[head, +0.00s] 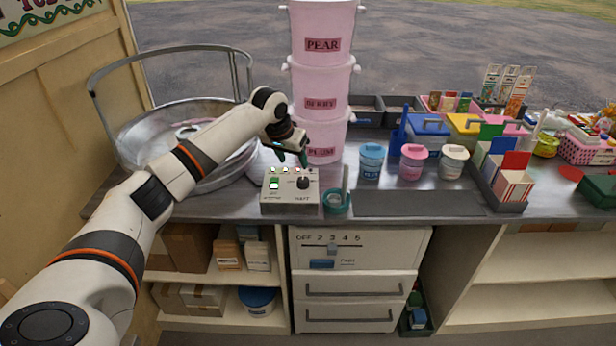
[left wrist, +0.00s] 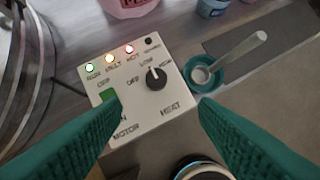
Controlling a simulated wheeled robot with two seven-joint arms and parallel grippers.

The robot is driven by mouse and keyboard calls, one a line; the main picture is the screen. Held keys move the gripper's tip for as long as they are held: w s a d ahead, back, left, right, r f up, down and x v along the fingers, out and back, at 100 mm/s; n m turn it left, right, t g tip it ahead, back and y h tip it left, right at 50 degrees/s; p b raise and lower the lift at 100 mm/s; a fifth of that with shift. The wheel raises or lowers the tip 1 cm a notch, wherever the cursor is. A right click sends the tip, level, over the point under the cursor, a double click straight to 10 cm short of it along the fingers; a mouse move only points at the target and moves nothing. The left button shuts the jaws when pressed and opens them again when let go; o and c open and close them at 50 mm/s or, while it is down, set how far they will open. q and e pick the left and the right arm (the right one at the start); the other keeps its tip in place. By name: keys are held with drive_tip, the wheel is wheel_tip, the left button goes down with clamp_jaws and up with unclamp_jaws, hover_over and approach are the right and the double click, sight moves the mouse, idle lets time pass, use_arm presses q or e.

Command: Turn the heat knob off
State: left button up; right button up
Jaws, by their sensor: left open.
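The control box (head: 290,190) is a pale panel on the counter, left of centre. Its black heat knob (left wrist: 156,77) sits at the panel's right side, with OFF to its left and other labels above and right. The knob's white mark seems to point up, nearer the label above than OFF; it is small. The knob also shows in the head view (head: 304,183). A green motor switch (left wrist: 109,97) is left of it. My left gripper (head: 290,158) is open and empty above the box, its green fingers apart and clear of the knob. My right gripper is out of view.
A teal cup (head: 337,203) with a scoop stands just right of the box. The metal floss bowl (head: 180,125) is at left, and stacked pink tubs (head: 322,90) stand behind. Lamps on the panel are lit white-green, orange and red. A dark mat (head: 420,204) lies bare to the right.

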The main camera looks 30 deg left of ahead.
sight(302, 180)
use_arm(q)
drive_tip(key=x, duration=1.1)
drive_tip(key=shift+w+a+p, duration=0.3)
drive_tip(key=shift+w+a, duration=0.05)
drive_tip(key=shift+w, duration=0.1)
